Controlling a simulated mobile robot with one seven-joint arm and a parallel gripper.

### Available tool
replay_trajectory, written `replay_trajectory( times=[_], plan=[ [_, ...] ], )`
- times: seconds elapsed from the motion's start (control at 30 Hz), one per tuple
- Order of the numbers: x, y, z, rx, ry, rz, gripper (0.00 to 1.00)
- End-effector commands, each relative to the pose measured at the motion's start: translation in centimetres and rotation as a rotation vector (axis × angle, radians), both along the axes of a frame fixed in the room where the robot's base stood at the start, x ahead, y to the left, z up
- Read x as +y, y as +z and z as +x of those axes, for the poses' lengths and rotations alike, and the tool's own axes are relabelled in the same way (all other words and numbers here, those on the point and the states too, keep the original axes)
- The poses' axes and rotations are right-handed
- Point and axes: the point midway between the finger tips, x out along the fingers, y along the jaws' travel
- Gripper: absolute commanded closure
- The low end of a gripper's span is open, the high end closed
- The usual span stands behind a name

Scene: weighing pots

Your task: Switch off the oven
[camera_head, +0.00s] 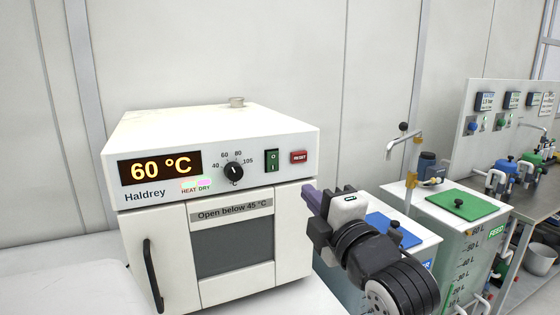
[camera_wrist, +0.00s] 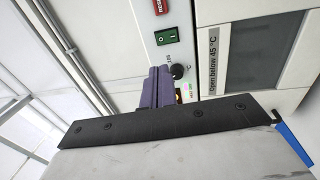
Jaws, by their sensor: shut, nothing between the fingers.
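The oven (camera_head: 160,204) is a white box marked Haldrey, and its lit display (camera_head: 160,167) reads 60 °C. A green rocker switch (camera_head: 273,161) sits on its front panel between the black dial (camera_head: 233,173) and the red RESET button (camera_head: 299,157). The switch also shows in the wrist view (camera_wrist: 166,37); I cannot tell which way it is tipped. My gripper (camera_head: 307,193) is shut and empty, near the oven's front right edge, lower and to the right of the switch. Its purple fingers (camera_wrist: 157,85) show together in the wrist view and partly cover the panel around the dial.
The oven door has a black handle (camera_head: 152,275), a dark window (camera_head: 233,246) and a label (camera_head: 232,211) reading "Open below 45 °C". Tanks with a blue lid (camera_head: 391,231) and a green lid (camera_head: 463,207) stand to the right. A metal bench with bottles is farther right.

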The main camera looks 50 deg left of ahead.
Motion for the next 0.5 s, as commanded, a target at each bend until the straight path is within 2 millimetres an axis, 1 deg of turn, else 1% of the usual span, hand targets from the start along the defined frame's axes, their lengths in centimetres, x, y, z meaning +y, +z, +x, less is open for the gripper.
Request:
replay_trajectory(
  times=[0.37,0.5],
  plan=[
    [0.1,-0.1,0.1,-0.008,0.0,-0.015,1.0],
    [1.1,0.1,0.4,-0.005,0.002,-0.015,1.0]
  ],
)
